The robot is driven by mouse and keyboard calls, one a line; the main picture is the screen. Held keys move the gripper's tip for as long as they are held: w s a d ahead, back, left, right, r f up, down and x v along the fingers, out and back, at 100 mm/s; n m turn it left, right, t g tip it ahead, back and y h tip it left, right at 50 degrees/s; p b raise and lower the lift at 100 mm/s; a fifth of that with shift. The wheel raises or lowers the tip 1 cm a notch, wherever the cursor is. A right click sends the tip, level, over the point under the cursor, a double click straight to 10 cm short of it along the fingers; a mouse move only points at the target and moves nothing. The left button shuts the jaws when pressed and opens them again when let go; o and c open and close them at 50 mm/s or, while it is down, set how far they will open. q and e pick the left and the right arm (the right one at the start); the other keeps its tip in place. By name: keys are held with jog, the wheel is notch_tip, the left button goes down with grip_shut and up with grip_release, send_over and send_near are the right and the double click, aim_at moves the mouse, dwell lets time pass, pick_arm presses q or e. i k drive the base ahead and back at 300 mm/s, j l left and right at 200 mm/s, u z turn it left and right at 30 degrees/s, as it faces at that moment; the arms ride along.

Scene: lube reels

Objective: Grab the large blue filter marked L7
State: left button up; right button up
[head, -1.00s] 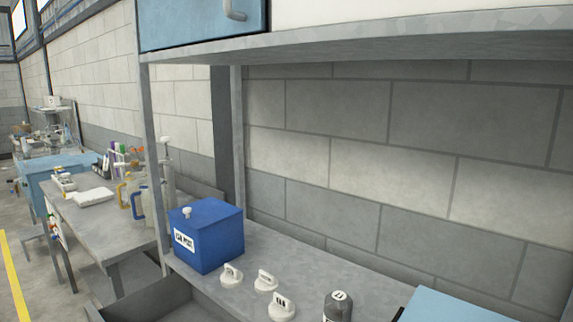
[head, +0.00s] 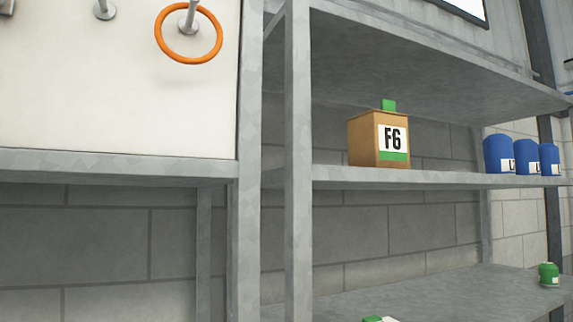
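Several blue cylindrical filters stand in a row on the upper shelf at the right of the head view. The nearest blue filter (head: 497,153) is the largest in the picture, and the middle blue filter (head: 526,157) and the far blue filter (head: 549,159) stand to its right. Each has a white label, turned partly away and too small to read, so I cannot tell which is L7. Neither of my grippers is in view.
A brown box marked F6 (head: 364,140) stands on the upper shelf (head: 440,180). A small green canister (head: 548,273) is on the lower shelf (head: 440,298). A grey upright post (head: 298,150) stands left of the shelves. An orange ring (head: 162,42) hangs on the white panel (head: 110,110).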

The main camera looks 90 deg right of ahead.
aim_at(498, 149)
jog(key=z, duration=3.95)
jog(key=l+u, duration=0.15)
jog(key=u, duration=0.15)
jog(key=l+u, duration=0.15)
jog(key=u, duration=0.2)
jog(key=l+u, duration=0.25)
jog(key=l, duration=0.35)
jog(key=l+u, duration=0.25)
jog(key=l, duration=0.35)
jog(key=k+l, duration=0.1)
jog(key=l, duration=0.75)
jog(key=k+l+u, duration=0.1)
jog(key=l, duration=0.35)
jog(key=k+l, duration=0.15)
jog(key=l, duration=0.3)
jog(key=k+l, duration=0.1)
jog(key=l, duration=0.3)
jog(key=u, duration=0.05)
